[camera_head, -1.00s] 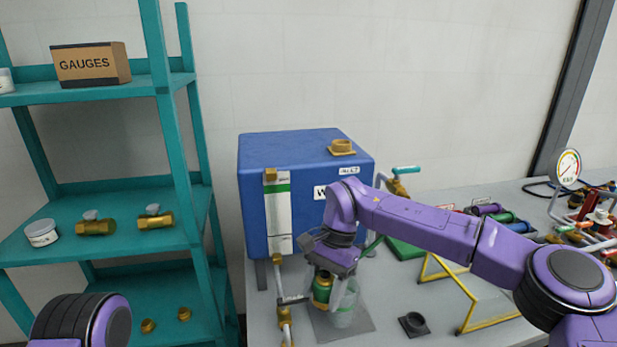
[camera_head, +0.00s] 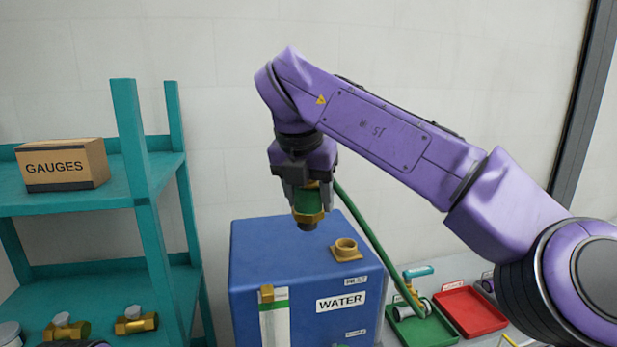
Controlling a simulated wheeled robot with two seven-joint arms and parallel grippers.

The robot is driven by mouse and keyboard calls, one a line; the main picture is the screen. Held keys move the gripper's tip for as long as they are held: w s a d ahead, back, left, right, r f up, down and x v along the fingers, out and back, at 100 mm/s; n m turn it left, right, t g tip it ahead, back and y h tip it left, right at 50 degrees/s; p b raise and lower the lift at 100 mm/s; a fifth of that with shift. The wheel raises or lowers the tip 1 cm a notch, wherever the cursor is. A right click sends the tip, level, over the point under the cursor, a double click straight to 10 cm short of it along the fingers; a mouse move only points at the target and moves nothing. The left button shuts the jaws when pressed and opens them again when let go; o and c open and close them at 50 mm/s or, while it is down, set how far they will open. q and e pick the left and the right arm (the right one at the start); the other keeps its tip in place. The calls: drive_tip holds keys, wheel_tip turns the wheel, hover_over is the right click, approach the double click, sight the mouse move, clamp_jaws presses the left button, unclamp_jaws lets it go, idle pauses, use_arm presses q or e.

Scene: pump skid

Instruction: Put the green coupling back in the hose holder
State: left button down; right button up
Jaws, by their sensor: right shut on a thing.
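My right gripper (camera_head: 307,190) points down and is shut on the green coupling (camera_head: 311,203), a green band with brass ends. It holds the coupling in the air above the blue water tank (camera_head: 262,262), left of the tank's brass inlet (camera_head: 345,249). A green hose (camera_head: 368,237) runs from the gripper down to the right, toward the green tray. I cannot make out the hose holder in this view. My left gripper is not in view.
A teal shelf (camera_head: 146,240) with a GAUGES box (camera_head: 62,166) and brass valves stands at the left. A green tray (camera_head: 425,332) and a red tray (camera_head: 471,312) lie right of the tank. The air above the tank is otherwise clear.

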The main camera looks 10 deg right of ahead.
drive_tip(key=shift+s+d+r, duration=0.15)
drive_tip(key=shift+r, duration=0.1)
drive_tip(key=s+d+f+b, duration=0.3)
drive_tip(key=s+d+b, duration=0.1)
drive_tip(key=d, duration=0.6)
drive_tip(key=shift+s, duration=0.25)
drive_tip(key=s+d+b, duration=0.1)
drive_tip(key=d, duration=0.1)
drive_tip(key=s+d+f+b, duration=0.1)
drive_tip(key=d, duration=0.2)
drive_tip(key=s+d+f+b, duration=0.1)
drive_tip(key=d+b, duration=0.1)
drive_tip(key=d, duration=0.1)
drive_tip(key=shift+s+f, duration=0.1)
drive_tip(key=shift+s, duration=0.1)
drive_tip(key=shift+s+d+f+b, duration=0.75)
drive_tip(key=shift+d+f+b, duration=0.6)
drive_tip(key=shift+f+b, duration=4.85)
drive_tip(key=shift+s+d+f+b, duration=0.8)
drive_tip(key=shift+d+f+b, duration=0.5)
drive_tip(key=shift+f+b, duration=4.85)
drive_tip(key=shift+s+d+f+b, duration=0.75)
drive_tip(key=shift+d+f+b, duration=0.6)
drive_tip(key=shift+f+b, duration=4.85)
drive_tip(key=shift+f+p, duration=0.6)
